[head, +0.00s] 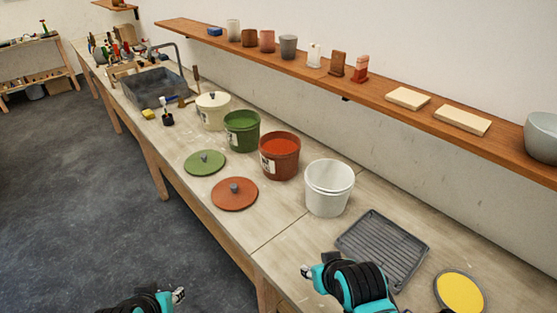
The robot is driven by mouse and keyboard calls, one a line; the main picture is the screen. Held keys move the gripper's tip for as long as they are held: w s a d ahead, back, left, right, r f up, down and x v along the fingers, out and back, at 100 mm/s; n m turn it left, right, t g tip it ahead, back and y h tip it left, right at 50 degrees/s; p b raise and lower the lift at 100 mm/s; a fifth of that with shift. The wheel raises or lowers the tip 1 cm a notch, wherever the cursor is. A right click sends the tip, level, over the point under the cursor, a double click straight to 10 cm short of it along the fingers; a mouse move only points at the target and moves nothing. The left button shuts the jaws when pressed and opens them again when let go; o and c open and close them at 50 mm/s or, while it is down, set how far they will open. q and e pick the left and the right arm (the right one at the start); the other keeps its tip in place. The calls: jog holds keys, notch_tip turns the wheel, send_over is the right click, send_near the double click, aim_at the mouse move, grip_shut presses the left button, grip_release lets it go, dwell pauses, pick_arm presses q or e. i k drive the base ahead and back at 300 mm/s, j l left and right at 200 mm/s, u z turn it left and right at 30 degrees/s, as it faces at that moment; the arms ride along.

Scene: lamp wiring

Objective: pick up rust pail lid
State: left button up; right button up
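The rust pail lid (221,197) is a flat rust-orange disc with a small grey knob. It lies flat on the workbench near the front edge, in front of the open rust pail (280,169), which has orange-red contents. My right gripper (306,271) is over the bench, in front of the white pail and to the right of the lid, apart from it. My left gripper (180,294) is low in the picture, over the floor in front of the bench. Both grippers are small here, and I cannot make out their finger gaps.
A green lid (198,166) lies just beyond the rust lid. A green pail (242,144), a lidded cream pail (212,120) and a white pail (328,203) stand behind. A grey ribbed tray (383,250) and yellow-topped disc (460,292) lie right. A shelf (390,112) runs above.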

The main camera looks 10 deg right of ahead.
aim_at(234, 193)
jog(key=z, duration=1.2)
jog(key=i+j+z, duration=0.1)
jog(key=j+z, duration=0.25)
jog(key=j, duration=0.6)
jog(key=j+z, duration=0.3)
jog(key=j, duration=0.6)
